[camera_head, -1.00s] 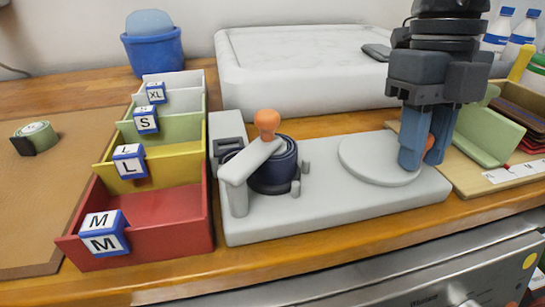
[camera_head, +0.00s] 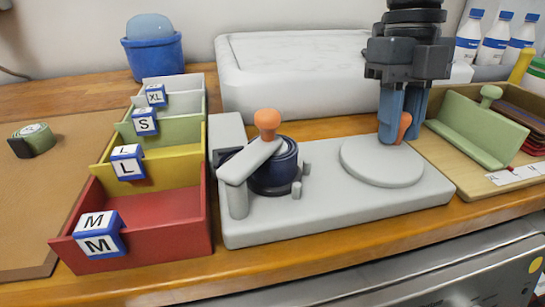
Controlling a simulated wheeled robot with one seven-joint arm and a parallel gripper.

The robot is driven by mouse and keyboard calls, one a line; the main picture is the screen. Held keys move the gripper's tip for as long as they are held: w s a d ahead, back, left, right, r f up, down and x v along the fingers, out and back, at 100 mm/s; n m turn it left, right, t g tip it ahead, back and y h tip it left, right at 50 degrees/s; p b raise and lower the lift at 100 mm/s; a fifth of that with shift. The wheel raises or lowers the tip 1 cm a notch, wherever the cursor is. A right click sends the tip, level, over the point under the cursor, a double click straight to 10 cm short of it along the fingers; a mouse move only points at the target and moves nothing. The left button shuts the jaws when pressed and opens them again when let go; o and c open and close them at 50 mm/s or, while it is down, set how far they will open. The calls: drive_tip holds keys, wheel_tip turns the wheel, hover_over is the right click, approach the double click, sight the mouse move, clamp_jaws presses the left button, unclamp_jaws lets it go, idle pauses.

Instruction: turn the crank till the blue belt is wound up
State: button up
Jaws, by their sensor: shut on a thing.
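My gripper (camera_head: 402,122) is shut on an orange knob (camera_head: 404,128) at the back right edge of a round grey disc (camera_head: 380,165). The disc lies on the right part of a grey base plate (camera_head: 330,215). The dark blue belt (camera_head: 275,178) is a roll on the left part of the base, between small grey posts. A grey arm (camera_head: 250,161) with its own orange knob (camera_head: 267,119) reaches over the roll and partly hides it. A dark buckle-like piece (camera_head: 228,155) shows left of the roll, partly hidden.
Coloured bins (camera_head: 150,225) with size blocks stand close left of the base. A green rolled belt (camera_head: 33,138) lies on a brown mat. A white box (camera_head: 300,75) stands behind. A wooden tray with a green holder (camera_head: 475,135) is close on the right.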

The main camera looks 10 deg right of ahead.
sight(350, 148)
drive_tip(key=shift+w+a, duration=0.75)
drive_tip(key=shift+w, duration=0.2)
drive_tip(key=shift+w+a+b, duration=0.1)
drive_tip(key=shift+a+b, duration=0.2)
drive_tip(key=shift+a, duration=0.9)
drive_tip(key=shift+s+a+f, duration=0.1)
drive_tip(key=shift+s+a, duration=0.15)
drive_tip(key=shift+a, duration=0.6)
drive_tip(key=shift+s+a+b, duration=0.3)
drive_tip(key=shift+s+a, duration=0.35)
drive_tip(key=shift+a, duration=0.1)
drive_tip(key=o, duration=0.6)
drive_tip(key=shift+o, duration=0.2)
drive_tip(key=shift+r, duration=0.25)
drive_tip(key=s+p+v, duration=0.1)
drive_tip(key=p+v, duration=0.4)
drive_tip(key=v, duration=0.2)
drive_tip(key=shift+s+r, duration=0.25)
drive_tip(key=shift+r, duration=0.2)
